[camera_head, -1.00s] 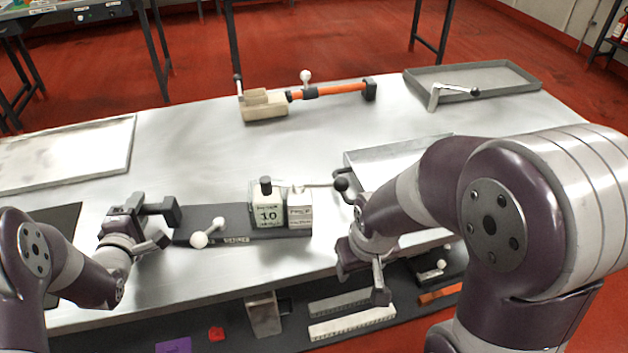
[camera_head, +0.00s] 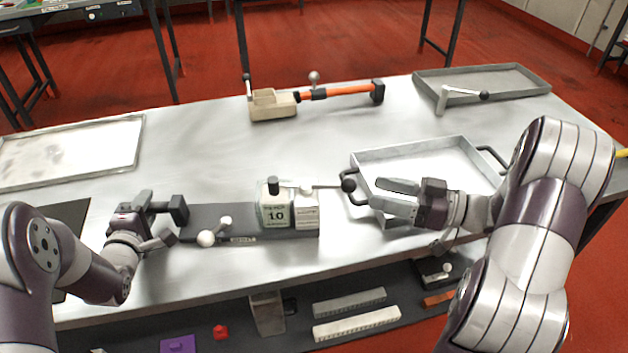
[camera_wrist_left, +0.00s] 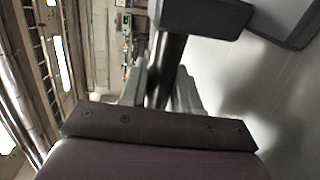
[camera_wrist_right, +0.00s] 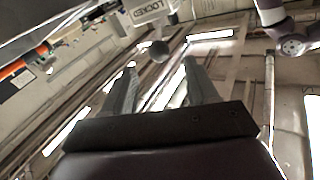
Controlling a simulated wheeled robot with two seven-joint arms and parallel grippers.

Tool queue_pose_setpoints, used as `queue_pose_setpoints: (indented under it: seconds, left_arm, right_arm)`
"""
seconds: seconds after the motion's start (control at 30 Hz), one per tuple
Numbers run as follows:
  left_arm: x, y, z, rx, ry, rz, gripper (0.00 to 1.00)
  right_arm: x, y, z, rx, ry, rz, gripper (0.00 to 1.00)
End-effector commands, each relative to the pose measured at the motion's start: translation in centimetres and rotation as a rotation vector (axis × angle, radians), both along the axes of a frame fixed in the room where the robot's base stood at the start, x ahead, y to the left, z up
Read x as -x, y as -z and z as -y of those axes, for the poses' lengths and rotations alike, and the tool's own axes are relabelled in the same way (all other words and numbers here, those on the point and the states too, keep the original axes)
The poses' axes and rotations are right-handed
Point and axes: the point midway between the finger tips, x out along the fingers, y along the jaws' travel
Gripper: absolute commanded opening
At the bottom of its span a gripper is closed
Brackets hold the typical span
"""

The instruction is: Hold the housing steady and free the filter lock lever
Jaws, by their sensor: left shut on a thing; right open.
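The housing (camera_head: 276,212) is a pale green and white block marked 10, with a dark cap. Beside it is a white block (camera_head: 306,214), whose LOCKED lettering shows in the right wrist view (camera_wrist_right: 140,12). A lever (camera_head: 328,187) runs right from the block's top to a black ball knob (camera_head: 348,185). The knob is also in the right wrist view (camera_wrist_right: 158,50), beyond the fingertips. My right gripper (camera_head: 378,193) is open and empty, pointing left at the knob. My left gripper (camera_head: 152,212) is shut on a dark handle (camera_head: 178,208) at the base plate's left end.
The housing stands on a dark base plate (camera_head: 207,219); a white-knobbed lever (camera_head: 215,231) lies in front. A grey tray (camera_head: 440,146) with dark handles is behind my right gripper. A beige fixture with an orange bar (camera_head: 345,90) stands at the back. The table's middle is clear.

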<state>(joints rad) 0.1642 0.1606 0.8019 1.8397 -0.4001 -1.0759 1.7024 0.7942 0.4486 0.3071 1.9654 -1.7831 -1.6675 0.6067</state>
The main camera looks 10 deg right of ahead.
Motion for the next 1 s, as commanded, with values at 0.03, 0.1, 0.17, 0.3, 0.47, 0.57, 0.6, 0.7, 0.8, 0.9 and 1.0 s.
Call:
queue_pose_setpoints:
  seconds: [0.03,0.1,0.17,0.3,0.47,0.57,0.6,0.7,0.8,0.9,1.0]
  left_arm:
    - [0.4,1.1,0.2,-0.001,0.004,-0.028,0.00]
    - [0.4,1.1,0.2,-0.001,0.004,-0.028,0.00]
    - [0.4,1.1,0.2,-0.001,0.004,-0.028,0.00]
    - [0.4,1.2,0.2,-0.001,0.004,-0.028,0.00]
    - [0.4,1.2,0.2,-0.001,0.004,-0.028,0.00]
    - [0.4,1.2,0.2,-0.001,0.004,-0.028,0.00]
    - [0.4,1.2,0.2,-0.001,0.004,-0.028,0.00]
    - [0.4,1.2,0.2,-0.001,0.004,-0.028,0.00]
    - [0.4,1.2,0.2,-0.001,0.004,-0.028,0.00]
    - [0.4,1.2,0.2,-0.001,0.004,-0.028,0.00]
    - [0.4,1.2,0.2,-0.001,0.004,-0.028,0.00]
  right_arm:
    - [-0.7,0.1,-1.2,0.001,-0.006,0.000,0.58]
    - [-1.6,0.1,-2.8,0.001,-0.005,0.000,0.58]
    - [-2.5,0.1,-4.1,0.003,-0.004,0.001,0.58]
    - [-4.0,0.1,-6.4,0.003,-0.002,0.002,0.58]
    - [-4.9,0.1,-7.7,0.004,0.000,0.001,0.58]
    - [-5.0,0.1,-7.9,0.004,0.003,0.001,0.58]
    - [-5.0,0.1,-7.9,0.004,0.003,0.001,0.58]
    - [-5.0,0.1,-7.9,0.004,0.003,0.001,0.58]
    - [-5.0,0.1,-7.9,0.004,0.003,0.001,0.35]
    - [-5.0,0.1,-7.9,0.005,0.002,0.001,0.03]
    - [-5.0,0.1,-7.9,0.005,0.002,0.001,0.00]
